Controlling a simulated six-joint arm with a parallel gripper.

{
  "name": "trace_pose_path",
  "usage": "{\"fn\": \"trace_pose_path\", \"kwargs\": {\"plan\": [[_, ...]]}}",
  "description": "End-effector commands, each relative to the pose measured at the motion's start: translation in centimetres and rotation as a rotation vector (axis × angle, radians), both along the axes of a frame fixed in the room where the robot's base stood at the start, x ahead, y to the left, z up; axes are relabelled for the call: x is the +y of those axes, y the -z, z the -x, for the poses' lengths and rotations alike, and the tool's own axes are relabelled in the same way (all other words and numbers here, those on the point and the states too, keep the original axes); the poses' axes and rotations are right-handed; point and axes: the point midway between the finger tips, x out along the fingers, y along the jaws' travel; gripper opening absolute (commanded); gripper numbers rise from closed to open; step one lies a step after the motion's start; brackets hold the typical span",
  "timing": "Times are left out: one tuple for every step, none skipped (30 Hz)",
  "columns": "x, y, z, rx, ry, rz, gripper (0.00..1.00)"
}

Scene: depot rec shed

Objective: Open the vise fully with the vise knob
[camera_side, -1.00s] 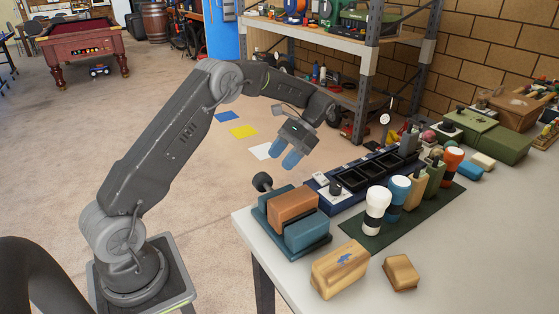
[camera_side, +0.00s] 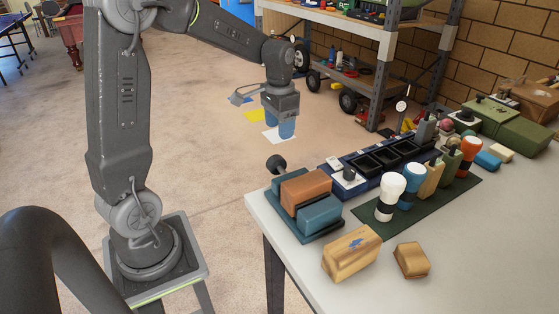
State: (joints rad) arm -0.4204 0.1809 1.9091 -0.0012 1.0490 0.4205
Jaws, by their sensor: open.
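The vise sits at the near left corner of the white table, with a teal base (camera_side: 311,228), an orange-brown jaw block (camera_side: 305,188) and a blue jaw block (camera_side: 320,213). The two blocks stand close together; I cannot tell whether they touch. The dark round vise knob (camera_side: 276,163) sticks out at the vise's far left side, past the table edge. My gripper (camera_side: 279,130) points down, with blue fingers, and appears above the knob, apart from it. It is open and holds nothing.
A blue rack (camera_side: 325,170) with black bins stands behind the vise. White, blue and orange-topped handles stand on a dark green mat (camera_side: 384,238) to the right. Two wooden blocks (camera_side: 351,253) (camera_side: 411,260) lie in front. The table's right front is clear.

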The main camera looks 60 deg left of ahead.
Motion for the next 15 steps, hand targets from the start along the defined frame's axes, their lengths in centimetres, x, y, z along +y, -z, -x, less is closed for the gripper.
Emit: {"fn": "trace_pose_path", "kwargs": {"plan": [[0.0,1.2,0.0,0.006,0.000,0.002,0.58],[0.0,1.8,0.1,0.007,0.000,0.003,0.58],[0.0,2.7,0.1,0.008,0.000,0.003,0.58],[0.0,3.3,0.1,0.007,0.000,0.003,0.58],[0.0,3.9,0.1,0.008,0.000,0.003,0.58],[0.0,4.8,0.1,0.008,0.000,0.003,0.58],[0.0,5.4,0.1,0.007,0.000,0.003,0.58],[-0.1,6.0,0.1,0.007,0.000,0.003,0.58],[0.0,6.8,0.1,0.008,0.000,0.003,0.58],[0.0,7.3,0.1,0.007,0.000,0.002,0.58],[0.0,7.8,0.1,0.007,0.000,0.002,0.58],[0.0,8.5,0.1,0.006,0.000,0.002,0.58],[0.0,8.9,0.1,0.006,0.001,0.002,0.58],[0.0,9.3,0.0,0.006,0.001,0.002,0.58],[0.0,9.8,0.0,0.006,0.001,0.002,0.58]]}}
